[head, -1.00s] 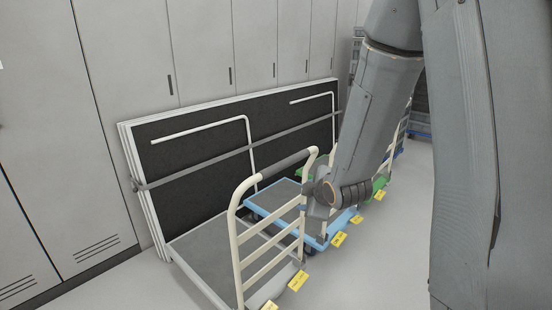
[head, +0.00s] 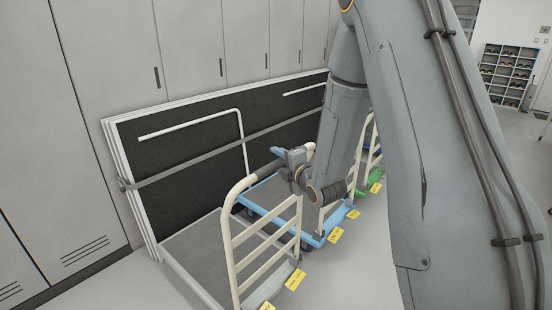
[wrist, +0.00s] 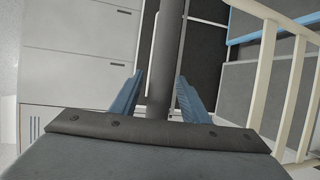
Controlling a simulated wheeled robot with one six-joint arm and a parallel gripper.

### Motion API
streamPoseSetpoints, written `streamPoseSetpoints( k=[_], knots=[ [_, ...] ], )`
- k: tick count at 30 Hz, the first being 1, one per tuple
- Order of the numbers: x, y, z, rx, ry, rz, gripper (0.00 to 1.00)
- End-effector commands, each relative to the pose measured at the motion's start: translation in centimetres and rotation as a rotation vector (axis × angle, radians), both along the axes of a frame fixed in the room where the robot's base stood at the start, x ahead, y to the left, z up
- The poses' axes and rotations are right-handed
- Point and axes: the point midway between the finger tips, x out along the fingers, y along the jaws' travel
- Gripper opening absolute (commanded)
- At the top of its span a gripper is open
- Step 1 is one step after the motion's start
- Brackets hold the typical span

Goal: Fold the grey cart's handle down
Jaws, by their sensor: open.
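The grey cart (head: 196,248) stands nearest, with a flat grey deck. Its cream handle (head: 227,238) stands upright, with rungs and a dark grey grip sleeve (head: 264,172) along the top bar. Part of the handle's far upper corner is hidden by my wrist.
A blue cart (head: 258,203) stands just beyond, and a green cart (head: 366,192) behind it. Yellow tags (head: 295,279) lie by the carts. Folded black panels (head: 180,160) lean against grey lockers (head: 70,110) at left. Bare floor (head: 360,270) shows at right.

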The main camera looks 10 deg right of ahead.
Motion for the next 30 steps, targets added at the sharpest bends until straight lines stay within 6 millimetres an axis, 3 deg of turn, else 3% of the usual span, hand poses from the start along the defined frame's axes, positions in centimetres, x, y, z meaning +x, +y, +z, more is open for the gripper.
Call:
streamPoseSetpoints(
  k=[6,15,23,30],
  knots=[
    [1.8,0.4,-0.3,0.001,0.001,-0.001,0.42],
    [2.1,0.4,-0.4,0.001,0.000,-0.001,0.42],
    [2.0,0.4,-0.4,0.001,0.000,-0.002,0.00],
    [2.3,0.3,-0.4,-0.003,0.003,-0.004,0.00]
  ],
)
